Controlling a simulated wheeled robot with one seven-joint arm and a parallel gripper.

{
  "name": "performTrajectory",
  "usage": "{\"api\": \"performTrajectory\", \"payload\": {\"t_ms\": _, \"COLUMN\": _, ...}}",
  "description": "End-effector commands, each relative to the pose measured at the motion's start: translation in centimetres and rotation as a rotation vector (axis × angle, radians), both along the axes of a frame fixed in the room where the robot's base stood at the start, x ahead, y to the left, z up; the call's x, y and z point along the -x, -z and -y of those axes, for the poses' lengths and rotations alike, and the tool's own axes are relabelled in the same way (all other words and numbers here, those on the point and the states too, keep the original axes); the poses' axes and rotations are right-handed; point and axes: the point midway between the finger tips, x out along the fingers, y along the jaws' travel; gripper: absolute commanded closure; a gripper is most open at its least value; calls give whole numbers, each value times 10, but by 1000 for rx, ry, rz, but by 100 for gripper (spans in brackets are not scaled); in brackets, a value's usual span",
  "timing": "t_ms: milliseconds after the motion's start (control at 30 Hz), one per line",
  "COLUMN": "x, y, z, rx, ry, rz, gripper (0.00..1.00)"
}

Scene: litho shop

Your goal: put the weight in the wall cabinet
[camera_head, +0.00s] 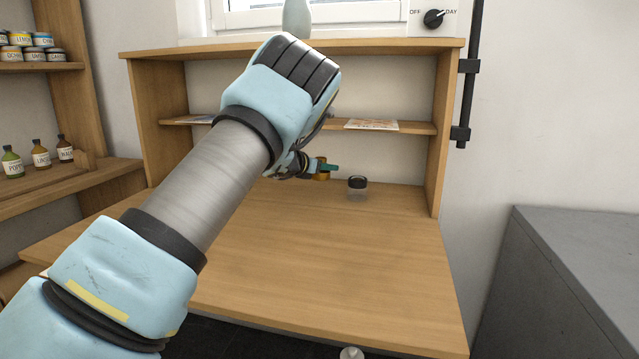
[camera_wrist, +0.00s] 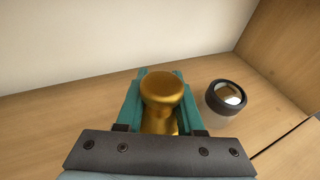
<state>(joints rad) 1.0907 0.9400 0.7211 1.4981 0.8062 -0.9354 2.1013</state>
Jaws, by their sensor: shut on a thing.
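The brass-coloured weight (camera_wrist: 162,92) has a rounded knob on top and stands between the teal fingers of my gripper (camera_wrist: 160,100) in the wrist view. My gripper is shut on it. In the head view the weight (camera_head: 322,175) is a small gold patch, partly hidden by my gripper (camera_head: 327,168), over the back of the wooden desk. I cannot tell whether its base touches the desktop. No closed wall cabinet with a door is clearly in view.
A clear, black-rimmed loupe or jar (camera_head: 357,187) stands just right of the weight; the wrist view shows it too (camera_wrist: 226,97). The desk (camera_head: 330,270) is clear in front. Its shelf (camera_head: 420,127) holds papers (camera_head: 371,125). Bottles (camera_head: 40,154) and tins stand on left shelves.

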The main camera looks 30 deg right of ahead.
Motion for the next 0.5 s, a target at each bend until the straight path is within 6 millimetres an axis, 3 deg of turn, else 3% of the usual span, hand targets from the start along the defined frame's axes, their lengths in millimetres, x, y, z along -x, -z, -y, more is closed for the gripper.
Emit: {"api": "performTrajectory", "payload": {"t_ms": 500, "x": 0, "y": 48, "z": 1, "rx": 3, "ry": 2, "rz": 2, "gripper": 100}}
